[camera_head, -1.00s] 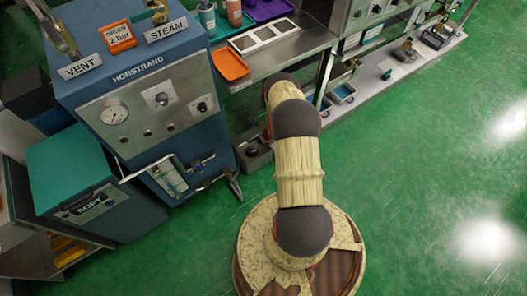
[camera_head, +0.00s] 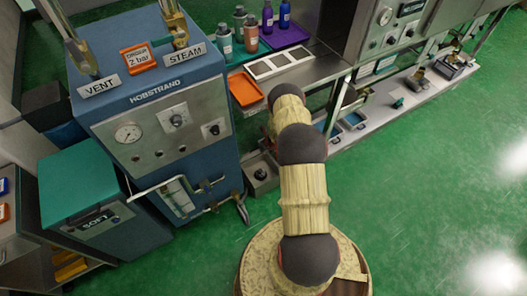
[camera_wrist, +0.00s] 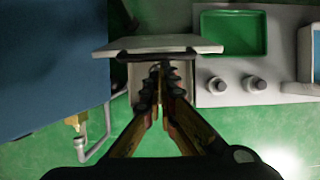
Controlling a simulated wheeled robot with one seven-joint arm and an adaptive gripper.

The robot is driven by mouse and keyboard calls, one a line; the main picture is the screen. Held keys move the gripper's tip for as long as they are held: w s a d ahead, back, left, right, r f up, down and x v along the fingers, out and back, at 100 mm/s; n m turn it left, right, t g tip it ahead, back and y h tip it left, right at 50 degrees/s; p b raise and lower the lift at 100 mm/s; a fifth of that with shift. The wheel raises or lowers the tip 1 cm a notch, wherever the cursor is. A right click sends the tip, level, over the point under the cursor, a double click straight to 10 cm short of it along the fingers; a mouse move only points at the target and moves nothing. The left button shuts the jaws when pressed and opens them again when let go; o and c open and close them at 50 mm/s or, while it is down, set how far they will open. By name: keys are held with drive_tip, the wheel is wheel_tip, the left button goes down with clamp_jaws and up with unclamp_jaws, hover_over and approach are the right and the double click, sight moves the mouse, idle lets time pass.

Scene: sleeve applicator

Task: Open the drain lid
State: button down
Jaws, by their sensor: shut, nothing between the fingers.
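In the wrist view, a flat pale grey plate, which looks like the drain lid (camera_wrist: 155,46), lies just beyond my fingertips. A dark bar runs along its near edge. A pale box-like part (camera_wrist: 137,78) shows below that edge, partly hidden by my fingers. The plate looks raised over it, but I cannot tell its angle. My gripper (camera_wrist: 160,71) is shut and empty, with its tips close to the dark bar. I cannot tell whether they touch it. In the head view my arm hides the gripper and the lid.
The blue boiler cabinet (camera_head: 170,150) stands at left, with pipes and valves low on its front. A grey box with a black knob (camera_head: 261,174) stands on the floor beside it. A green tray (camera_wrist: 233,33) and grey knobs lie right of the plate. Green floor is clear at right.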

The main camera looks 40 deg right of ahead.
drive_tip(key=v, duration=1.2)
idle(0.3)
drive_tip(key=shift+s+f, duration=0.1)
